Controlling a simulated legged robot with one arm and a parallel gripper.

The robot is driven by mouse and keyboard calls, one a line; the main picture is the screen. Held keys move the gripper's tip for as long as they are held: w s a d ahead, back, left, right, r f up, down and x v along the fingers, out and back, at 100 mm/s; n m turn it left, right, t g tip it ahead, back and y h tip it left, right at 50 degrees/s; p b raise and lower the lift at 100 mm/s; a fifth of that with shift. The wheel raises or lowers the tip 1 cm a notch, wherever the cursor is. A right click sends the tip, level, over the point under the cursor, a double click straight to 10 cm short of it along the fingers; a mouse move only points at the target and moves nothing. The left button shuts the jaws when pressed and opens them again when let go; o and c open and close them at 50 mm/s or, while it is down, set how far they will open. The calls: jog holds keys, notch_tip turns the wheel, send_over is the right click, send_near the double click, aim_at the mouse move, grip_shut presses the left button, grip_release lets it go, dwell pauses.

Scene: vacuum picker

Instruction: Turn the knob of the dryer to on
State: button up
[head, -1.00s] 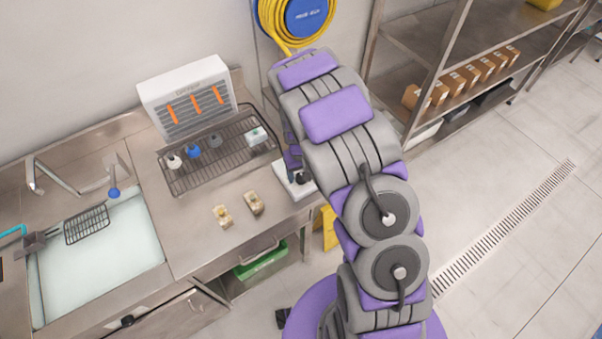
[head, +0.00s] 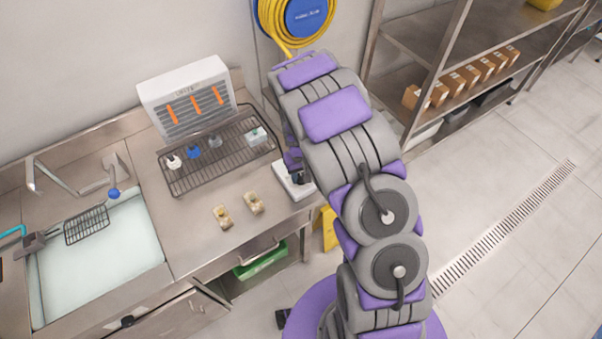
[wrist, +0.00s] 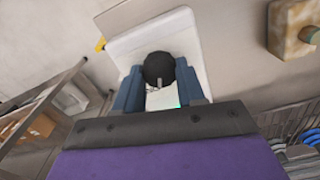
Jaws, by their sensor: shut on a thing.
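The black round knob (wrist: 159,68) sits on a white control box (wrist: 190,38), seen from above in the wrist view. My gripper (wrist: 159,84) has its two blue-grey fingers on either side of the knob, shut on it. A pale pointer mark shows on the knob, and a small green spot shows beside the right finger. In the head view the white box (head: 284,187) lies at the counter's right end, partly hidden by my arm. The white dryer (head: 185,80) with orange strips stands against the wall behind a wire rack.
The dark wire rack (head: 180,181) holds several small items. Two tan blocks (head: 223,216) lie on the counter left of the box. A sink (head: 95,255) is at the left. A metal shelf (head: 430,60) with cartons stands at the right.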

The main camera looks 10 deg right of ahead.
jog(key=shift+m+p, duration=0.4)
jog(key=shift+m, duration=1)
jog(key=o, duration=1)
jog(key=shift+o, duration=0.2)
notch_tip(320, 180, up, 17)
jog(key=shift+r+p, duration=0.15)
jog(key=shift+p, duration=0.15)
